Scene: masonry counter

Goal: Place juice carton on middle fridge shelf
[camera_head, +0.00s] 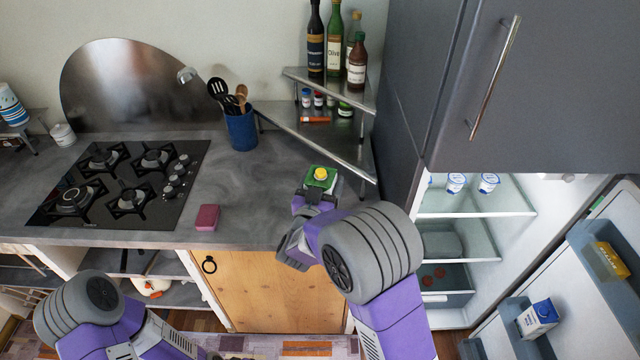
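The juice carton (320,179), green with a yellow cap, is at the front right of the counter, its lower part hidden by my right gripper (318,196). My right gripper is right at the carton, but its fingertips are mostly hidden, so I cannot tell whether it grips it. The fridge stands open at the right. Its middle shelf (482,246) lies below an upper shelf (500,207) and looks mostly clear, with a translucent grey shape at its left. My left arm is low at the left; its gripper is out of view.
The fridge door (622,215) is swung open at the right; its racks hold a blue-white carton (538,318) and a yellow pack (612,260). Yogurt cups (488,183) stand on the upper shelf. A corner rack (325,130) with bottles stands behind the carton. A pink sponge (207,217) lies left.

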